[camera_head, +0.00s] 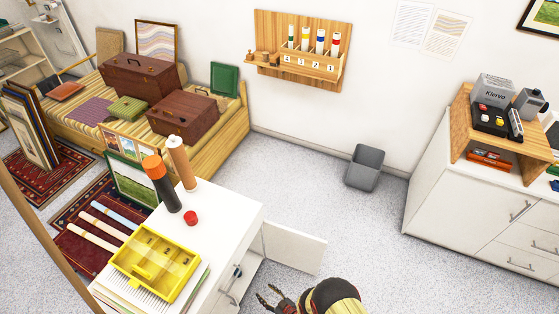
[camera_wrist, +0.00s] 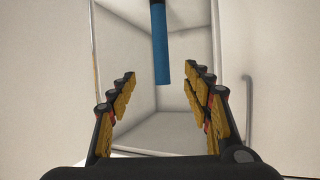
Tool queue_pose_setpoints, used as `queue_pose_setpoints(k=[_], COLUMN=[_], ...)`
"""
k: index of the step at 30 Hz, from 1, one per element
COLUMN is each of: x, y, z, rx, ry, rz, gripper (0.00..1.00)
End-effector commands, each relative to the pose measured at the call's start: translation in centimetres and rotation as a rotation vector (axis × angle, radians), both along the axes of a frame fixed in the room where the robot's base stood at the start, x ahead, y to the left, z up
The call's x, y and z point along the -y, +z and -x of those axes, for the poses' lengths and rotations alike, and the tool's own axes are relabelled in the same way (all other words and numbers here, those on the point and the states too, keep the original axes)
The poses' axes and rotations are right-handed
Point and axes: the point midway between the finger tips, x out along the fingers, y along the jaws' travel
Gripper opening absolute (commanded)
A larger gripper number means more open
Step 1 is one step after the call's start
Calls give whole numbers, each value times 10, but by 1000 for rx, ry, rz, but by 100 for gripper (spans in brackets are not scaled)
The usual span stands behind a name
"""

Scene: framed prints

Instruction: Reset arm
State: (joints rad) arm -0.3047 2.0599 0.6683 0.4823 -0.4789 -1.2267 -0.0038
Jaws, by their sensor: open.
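My gripper (camera_head: 269,294) shows at the bottom of the head view, in front of the white cabinet (camera_head: 232,215) and just below its open door (camera_head: 293,248). In the wrist view my gripper (camera_wrist: 163,88) is open, with its two fingers spread apart and nothing between them. Beyond the fingers is an open white compartment (camera_wrist: 165,125). A blue cylinder (camera_wrist: 161,50) shows in the upper middle of the wrist view, beyond the fingertips; its top is cut off by the frame. Part of my arm is cut off at the lower edge of the head view.
On the cabinet stand a yellow organizer box (camera_head: 155,262), a dark tube with an orange cap (camera_head: 162,185), a tan tube (camera_head: 181,162) and a red cap (camera_head: 190,218). A grey bin (camera_head: 365,168) stands by the wall. The floor between the cabinets is clear.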

Motion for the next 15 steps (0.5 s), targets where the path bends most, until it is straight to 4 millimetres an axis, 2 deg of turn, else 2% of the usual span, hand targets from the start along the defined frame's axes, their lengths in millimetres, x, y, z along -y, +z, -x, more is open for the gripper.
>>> queue_pose_setpoints(k=[6,9,12,15], x=[34,52,70,85], y=[-57,-75,-78,-68], z=[47,56,52,40], rx=[-219,-344,-463,-565], ry=[-26,-45,-70,-98], rz=[168,273,377,463], gripper=[50,50,50,50])
